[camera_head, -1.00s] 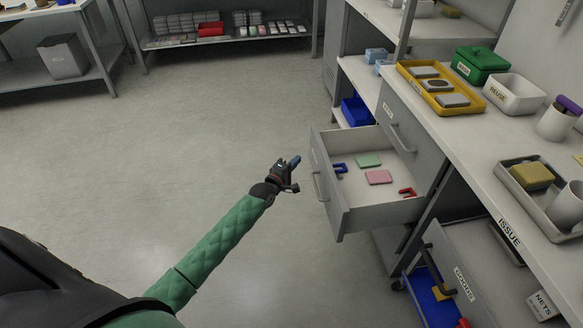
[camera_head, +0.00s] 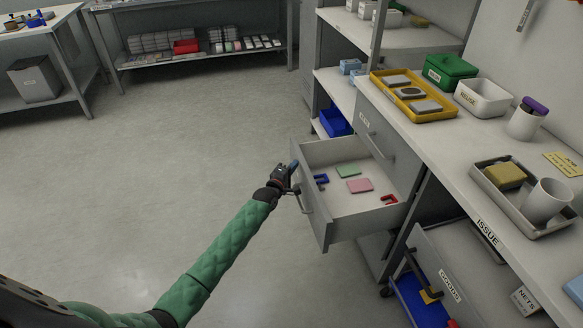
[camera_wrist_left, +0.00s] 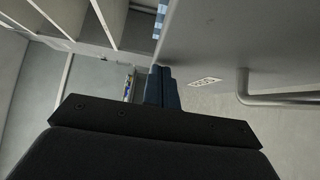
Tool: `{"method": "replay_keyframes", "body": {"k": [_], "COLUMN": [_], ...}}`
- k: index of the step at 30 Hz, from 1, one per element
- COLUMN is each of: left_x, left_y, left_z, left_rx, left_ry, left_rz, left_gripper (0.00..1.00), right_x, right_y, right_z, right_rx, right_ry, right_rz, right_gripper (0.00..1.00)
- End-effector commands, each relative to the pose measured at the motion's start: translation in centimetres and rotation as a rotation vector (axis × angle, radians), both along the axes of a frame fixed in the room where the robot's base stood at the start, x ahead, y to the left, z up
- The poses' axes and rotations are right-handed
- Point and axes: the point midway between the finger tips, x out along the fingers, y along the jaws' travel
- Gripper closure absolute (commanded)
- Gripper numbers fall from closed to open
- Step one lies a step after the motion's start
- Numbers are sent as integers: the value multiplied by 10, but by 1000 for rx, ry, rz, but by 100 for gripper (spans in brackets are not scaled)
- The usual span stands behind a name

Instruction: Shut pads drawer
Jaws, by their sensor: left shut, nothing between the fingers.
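The pads drawer (camera_head: 352,212) is pulled out from the grey cabinet under the counter. It holds a green pad (camera_head: 348,171), a pink pad (camera_head: 360,186), a blue clip-like piece (camera_head: 321,181) and a red one (camera_head: 389,199). My left gripper (camera_head: 293,166) is shut and empty, at the outer side of the drawer front near its handle (camera_head: 301,201). In the left wrist view the shut fingers (camera_wrist_left: 162,86) lie beside the grey drawer front (camera_wrist_left: 225,50), with the handle (camera_wrist_left: 270,98) to the right. I cannot tell whether they touch it. My right gripper is not in view.
A lower drawer labelled GOODS (camera_head: 450,285) is also open below. The counter (camera_head: 460,190) above carries a yellow tray (camera_head: 384,86), a green box (camera_head: 447,70), a white bin (camera_head: 483,98) and a grey tray (camera_head: 490,190). The floor (camera_head: 150,170) to the left is clear.

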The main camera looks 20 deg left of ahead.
Motion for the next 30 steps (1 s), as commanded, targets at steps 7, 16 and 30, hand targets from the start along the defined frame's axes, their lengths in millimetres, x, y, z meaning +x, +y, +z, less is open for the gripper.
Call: {"method": "replay_keyframes", "body": {"k": [7, 16, 30], "left_x": [3, 30, 102], "left_y": [-4, -45, -152], "left_z": [0, 1, -1], "left_rx": [0, -4, -4], "left_ry": [-1, -1, -1], "left_rz": [0, -1, -1], "left_gripper": [100, 100, 100], "right_x": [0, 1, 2], "right_y": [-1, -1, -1], "right_z": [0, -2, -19], "right_rx": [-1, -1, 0], "right_ry": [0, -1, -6], "right_rz": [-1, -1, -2], "right_gripper": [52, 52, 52]}}
